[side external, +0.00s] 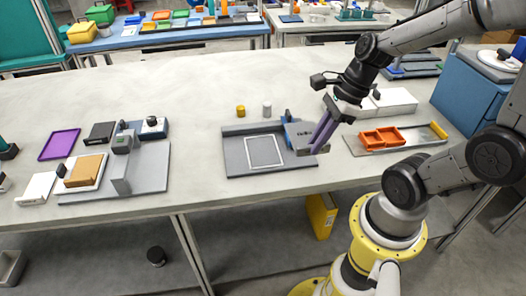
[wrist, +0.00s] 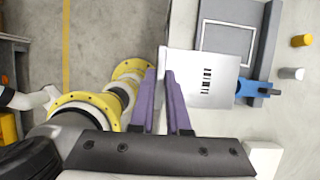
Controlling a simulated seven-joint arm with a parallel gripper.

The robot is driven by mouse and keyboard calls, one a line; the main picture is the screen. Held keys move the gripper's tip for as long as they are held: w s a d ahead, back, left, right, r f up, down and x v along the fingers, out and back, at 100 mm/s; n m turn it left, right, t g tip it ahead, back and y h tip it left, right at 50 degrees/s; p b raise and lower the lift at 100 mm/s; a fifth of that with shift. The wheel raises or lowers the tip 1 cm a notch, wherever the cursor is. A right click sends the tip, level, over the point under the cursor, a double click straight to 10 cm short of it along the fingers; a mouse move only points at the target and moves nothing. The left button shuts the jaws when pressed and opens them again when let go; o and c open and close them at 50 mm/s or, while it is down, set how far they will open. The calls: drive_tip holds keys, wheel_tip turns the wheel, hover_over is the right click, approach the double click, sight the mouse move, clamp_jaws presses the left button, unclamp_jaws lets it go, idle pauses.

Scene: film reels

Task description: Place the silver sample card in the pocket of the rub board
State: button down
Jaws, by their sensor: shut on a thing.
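The silver sample card (wrist: 215,75), a flat plate with a barcode, is gripped by its edge between the purple fingers of my gripper (wrist: 161,72). In the side view the card (side external: 300,138) is over the right end of the grey rub board (side external: 235,166). The pocket, a white-outlined rectangle (side external: 264,152), lies left of the card and looks empty. In the wrist view the rub board (wrist: 262,45) is partly covered by the card. My gripper (side external: 316,150) is just right of the board. I cannot tell whether the card touches the board.
A blue clamp-like part (side external: 288,116) is at the board's right back corner. A yellow cylinder (side external: 241,111) and a silver cylinder (side external: 267,109) stand behind it. A tray with orange bins (side external: 382,137) is to the right. A grey stand (side external: 121,170) is left, with clear table between.

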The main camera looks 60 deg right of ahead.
drive_tip(key=w+f, duration=0.3)
drive_tip(key=w, duration=0.1)
drive_tip(key=w+d+f, duration=0.1)
drive_tip(key=w+f, duration=0.1)
drive_tip(key=w, duration=0.2)
drive_tip(key=w+f, duration=0.3)
drive_tip(key=w, duration=0.2)
drive_tip(key=shift+d+f, duration=0.25)
drive_tip(key=shift+f, duration=0.1)
drive_tip(key=f, duration=0.1)
drive_tip(key=w+f, duration=0.1)
drive_tip(key=f, duration=0.1)
drive_tip(key=shift+f, duration=0.6)
drive_tip(key=shift+f, duration=0.15)
drive_tip(key=c, duration=0.9)
unclamp_jaws()
